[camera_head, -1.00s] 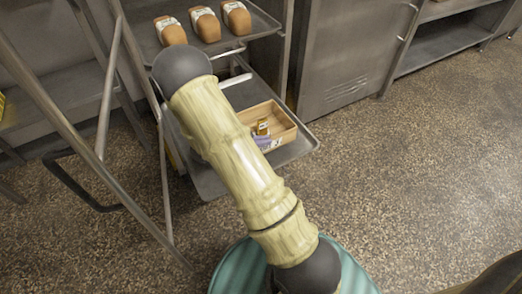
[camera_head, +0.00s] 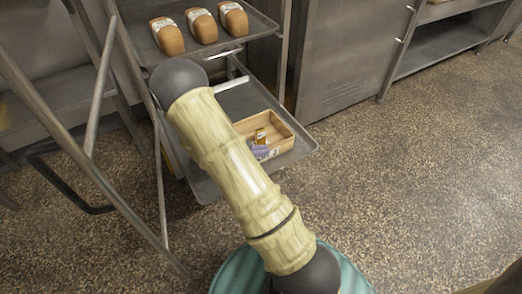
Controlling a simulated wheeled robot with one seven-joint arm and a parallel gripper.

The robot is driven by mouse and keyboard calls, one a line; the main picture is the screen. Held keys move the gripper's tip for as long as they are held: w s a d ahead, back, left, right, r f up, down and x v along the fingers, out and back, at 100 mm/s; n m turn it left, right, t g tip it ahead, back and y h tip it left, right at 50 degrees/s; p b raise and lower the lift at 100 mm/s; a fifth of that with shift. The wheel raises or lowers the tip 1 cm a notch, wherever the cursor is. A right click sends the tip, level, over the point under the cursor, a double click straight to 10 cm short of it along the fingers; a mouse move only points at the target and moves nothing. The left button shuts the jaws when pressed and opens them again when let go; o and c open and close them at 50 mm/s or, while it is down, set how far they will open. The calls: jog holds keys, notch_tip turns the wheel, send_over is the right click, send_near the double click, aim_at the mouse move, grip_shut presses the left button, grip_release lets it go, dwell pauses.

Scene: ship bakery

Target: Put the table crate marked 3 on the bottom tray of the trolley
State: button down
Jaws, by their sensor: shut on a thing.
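A light wooden crate (camera_head: 283,132) rests on or just above the lower tray (camera_head: 298,155) of the trolley, in the middle of the head view. It holds a small amber-brown jar (camera_head: 261,136) and a purple item (camera_head: 262,153). My arm covers the crate's left part, and I cannot read a number on it. The trolley's lower tray sticks out towards me. My gripper is hidden behind my arm, so I cannot see its fingers or its contact with the crate.
An upper tray (camera_head: 252,28) carries three wrapped loaves (camera_head: 202,25). The trolley's metal post (camera_head: 162,185) stands left of the lower tray. A steel cabinet (camera_head: 345,60) is behind on the right. The speckled floor (camera_head: 400,190) on the right is clear.

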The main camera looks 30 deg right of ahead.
jog(key=c, duration=1.6)
grip_release()
jog(key=shift+a+r, duration=0.25)
jog(key=p+v, duration=0.4)
jog(key=v, duration=0.2)
jog(key=shift+r, duration=0.15)
jog(key=shift+a, duration=0.45)
